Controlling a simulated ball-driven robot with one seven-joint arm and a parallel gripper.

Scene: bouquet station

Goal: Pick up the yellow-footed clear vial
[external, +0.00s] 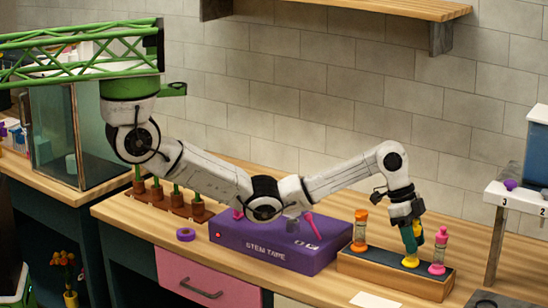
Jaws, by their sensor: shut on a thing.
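The yellow-footed clear vial (410,261) is at the middle of a wooden rack (390,279) with a dark top. Its yellow foot shows below my fingers; most of its clear body is hidden by them. My gripper (412,241) points down with its teal fingers shut around the vial. The vial looks upright. I cannot tell whether its foot touches the rack top or is slightly above it. An orange-capped vial (360,230) stands to the left on the rack, and a pink-footed vial (438,252) stands close to the right of my fingers.
A purple stem tape box (277,249) lies left of the rack, with pink tools on it. A purple tape roll (186,234) and a wooden holder with green stems (167,200) are further left. A white numbered shelf stand (517,197) is at the right.

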